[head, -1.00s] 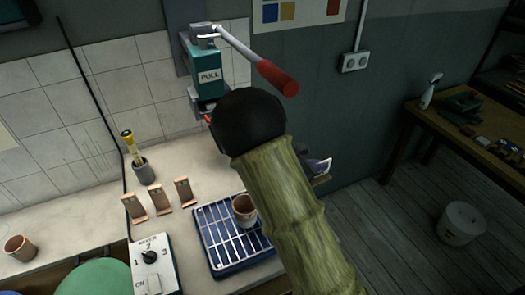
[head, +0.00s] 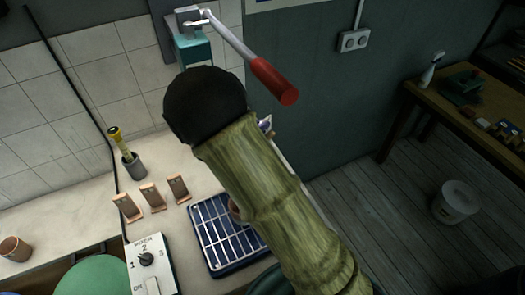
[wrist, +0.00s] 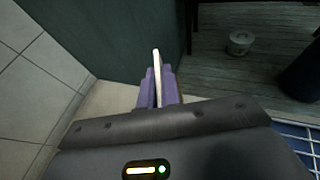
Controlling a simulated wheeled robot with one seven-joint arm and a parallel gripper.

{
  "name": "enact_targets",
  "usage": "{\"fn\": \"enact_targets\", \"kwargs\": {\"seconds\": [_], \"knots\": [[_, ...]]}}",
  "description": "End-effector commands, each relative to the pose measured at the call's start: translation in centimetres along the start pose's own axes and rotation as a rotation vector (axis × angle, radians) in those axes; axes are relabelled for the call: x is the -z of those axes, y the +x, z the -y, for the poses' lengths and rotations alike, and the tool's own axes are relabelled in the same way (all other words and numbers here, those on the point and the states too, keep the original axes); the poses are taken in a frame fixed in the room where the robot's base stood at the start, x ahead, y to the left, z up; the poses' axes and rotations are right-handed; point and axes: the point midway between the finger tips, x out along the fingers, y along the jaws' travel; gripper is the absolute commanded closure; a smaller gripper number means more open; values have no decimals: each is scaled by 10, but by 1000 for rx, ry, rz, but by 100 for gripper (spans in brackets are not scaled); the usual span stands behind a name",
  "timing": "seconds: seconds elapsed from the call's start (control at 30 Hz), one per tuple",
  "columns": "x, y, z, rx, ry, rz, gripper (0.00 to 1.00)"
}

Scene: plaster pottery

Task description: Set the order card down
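The order card, a thin pale slab seen edge-on (wrist: 156,68), stands upright between the purple fingers of my gripper (wrist: 158,88) in the wrist view. The fingers are closed on it from both sides. Pale counter shows below and beside the fingers; I cannot tell how high above it the card is. In the head view my arm hides most of the gripper and card; only a small purple piece of the gripper (head: 265,123) shows past the arm, over the counter's right end.
Three small wooden stands (head: 152,197) stand on the counter (head: 95,213), left of a blue rack (head: 208,234). A pot on the rack is mostly hidden by my arm. A red-handled lever (head: 272,80) juts from the wall. A switch box (head: 148,258) stands in front.

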Motion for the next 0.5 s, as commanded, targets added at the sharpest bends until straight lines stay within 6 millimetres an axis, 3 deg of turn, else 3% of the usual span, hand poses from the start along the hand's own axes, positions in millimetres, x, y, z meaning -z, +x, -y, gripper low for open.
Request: {"fn": "enact_targets", "kwargs": {"seconds": [0.23, 0.5], "knots": [[37, 18, 4, 10, -2, 0, 100], [42, 20, 3, 9, 3, 0, 100]]}}
